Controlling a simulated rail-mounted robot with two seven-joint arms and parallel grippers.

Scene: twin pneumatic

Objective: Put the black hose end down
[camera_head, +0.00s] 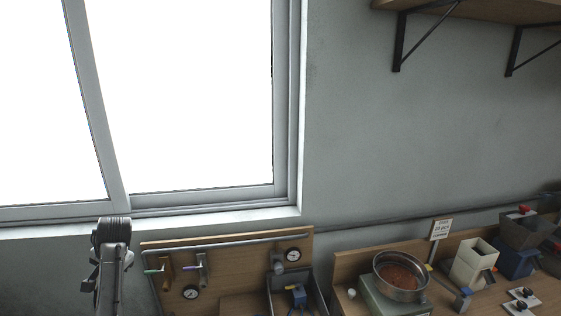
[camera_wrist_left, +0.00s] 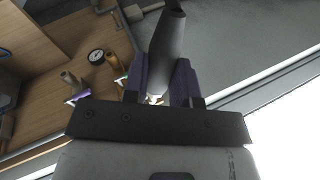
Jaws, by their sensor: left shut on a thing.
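In the left wrist view my left gripper (camera_wrist_left: 163,80) is shut on a dark, tapering cylinder, which looks like the black hose end (camera_wrist_left: 168,45). It stands between the two purple-grey fingers and runs toward the top edge of the picture. In the head view my left arm rises at the lower left, in front of the wall below the window; its fingers and the hose end cannot be made out there. My right gripper is in neither view.
Further right are a round pan (camera_head: 400,277), a cream container (camera_head: 472,262) and a blue one (camera_head: 515,262). A shelf (camera_head: 480,8) hangs above.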

